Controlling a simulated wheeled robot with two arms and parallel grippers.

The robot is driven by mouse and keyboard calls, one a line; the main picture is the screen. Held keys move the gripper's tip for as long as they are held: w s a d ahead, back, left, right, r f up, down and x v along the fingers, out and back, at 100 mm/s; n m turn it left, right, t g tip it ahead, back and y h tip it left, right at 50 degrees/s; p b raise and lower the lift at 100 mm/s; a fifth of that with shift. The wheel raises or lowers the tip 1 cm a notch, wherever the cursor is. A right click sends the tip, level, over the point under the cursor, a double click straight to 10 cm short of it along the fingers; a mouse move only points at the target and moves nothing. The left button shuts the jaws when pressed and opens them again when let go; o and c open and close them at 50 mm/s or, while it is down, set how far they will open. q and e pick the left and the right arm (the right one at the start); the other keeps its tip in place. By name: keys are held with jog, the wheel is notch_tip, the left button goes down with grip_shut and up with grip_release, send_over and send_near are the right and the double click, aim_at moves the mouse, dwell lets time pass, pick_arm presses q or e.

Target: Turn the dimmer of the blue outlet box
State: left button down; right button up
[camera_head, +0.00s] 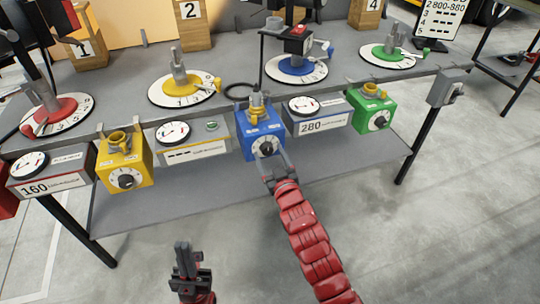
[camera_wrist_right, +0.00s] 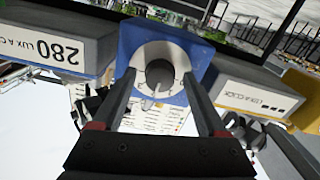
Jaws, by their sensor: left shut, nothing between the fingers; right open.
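The blue outlet box (camera_head: 259,130) hangs at the front edge of the table, near the middle of the head view. My right gripper (camera_head: 273,164) is at the dial. In the right wrist view its open fingers (camera_wrist_right: 158,90) lie on either side of the knob; I cannot tell whether they touch it. My left gripper (camera_head: 184,255) is shut and empty, low in front of the table, away from the box.
A yellow outlet box (camera_head: 113,160) and a green one (camera_head: 362,117) hang along the same edge. Display boxes reading 160 (camera_head: 62,180) and 280 (camera_head: 325,124) stand between and beside them. A lower shelf (camera_head: 200,196) lies below; the floor in front is clear.

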grip_shut()
dwell(0.4)
jog(key=shift+m, duration=0.3)
jog(key=m, duration=0.2)
jog(key=shift+m+p, duration=0.4)
jog(key=shift+m, duration=2.2)
grip_release()
